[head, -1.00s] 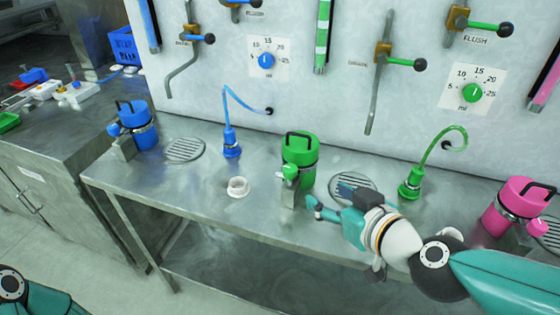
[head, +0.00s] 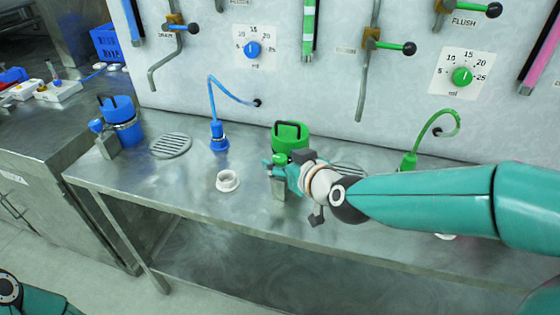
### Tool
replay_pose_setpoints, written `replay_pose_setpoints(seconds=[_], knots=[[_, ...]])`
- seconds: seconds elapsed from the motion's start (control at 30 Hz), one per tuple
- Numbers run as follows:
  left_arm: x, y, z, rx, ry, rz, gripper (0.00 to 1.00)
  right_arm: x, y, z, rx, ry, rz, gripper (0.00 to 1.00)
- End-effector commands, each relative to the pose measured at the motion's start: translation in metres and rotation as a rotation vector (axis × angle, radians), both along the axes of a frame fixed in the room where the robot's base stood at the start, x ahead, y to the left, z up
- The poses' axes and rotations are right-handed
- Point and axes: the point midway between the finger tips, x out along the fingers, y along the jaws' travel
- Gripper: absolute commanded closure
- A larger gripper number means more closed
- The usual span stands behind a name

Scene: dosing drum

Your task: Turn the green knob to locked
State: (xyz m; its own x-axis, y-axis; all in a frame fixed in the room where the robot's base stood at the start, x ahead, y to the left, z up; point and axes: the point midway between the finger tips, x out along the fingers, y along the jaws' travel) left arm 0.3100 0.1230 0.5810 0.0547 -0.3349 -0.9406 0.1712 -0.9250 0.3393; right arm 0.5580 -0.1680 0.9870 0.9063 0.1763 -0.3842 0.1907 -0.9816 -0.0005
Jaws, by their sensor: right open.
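The green canister (head: 291,130) with a black top handle stands on the steel bench. Its green knob (head: 280,158) is on the front side, partly hidden by my right gripper. My right gripper (head: 275,166) is open, with its fingers at the knob; whether they touch it I cannot tell. A marking for locked cannot be made out. A separate green dial (head: 462,77) sits on the wall plate at the right. My left gripper is out of view.
A blue canister (head: 122,122) stands at the left, with a drain grate (head: 170,146) beside it. A white ring (head: 228,181) lies on the bench left of my right gripper. A green hose fitting (head: 409,162) stands behind my right arm. The front bench between is clear.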

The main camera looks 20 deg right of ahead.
Motion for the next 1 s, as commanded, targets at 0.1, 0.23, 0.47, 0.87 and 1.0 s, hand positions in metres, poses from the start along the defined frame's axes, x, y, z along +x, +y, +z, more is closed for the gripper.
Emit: replay_pose_setpoints(seconds=[0.1,0.23,0.47,0.87,1.0], knots=[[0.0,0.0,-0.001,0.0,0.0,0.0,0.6,0.012,0.003,-0.005,-0.001,0.0,0.0,0.4],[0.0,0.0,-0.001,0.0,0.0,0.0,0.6,0.018,0.004,-0.007,0.0,-0.001,0.0,0.4],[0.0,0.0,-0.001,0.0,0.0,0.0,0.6,0.019,0.004,-0.007,0.001,-0.001,0.001,0.4],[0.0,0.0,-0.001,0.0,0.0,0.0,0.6,0.018,0.004,-0.007,0.0,-0.001,0.001,0.98],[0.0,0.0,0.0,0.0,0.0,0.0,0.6,0.018,0.004,-0.007,0.0,-0.001,-0.001,1.0]])
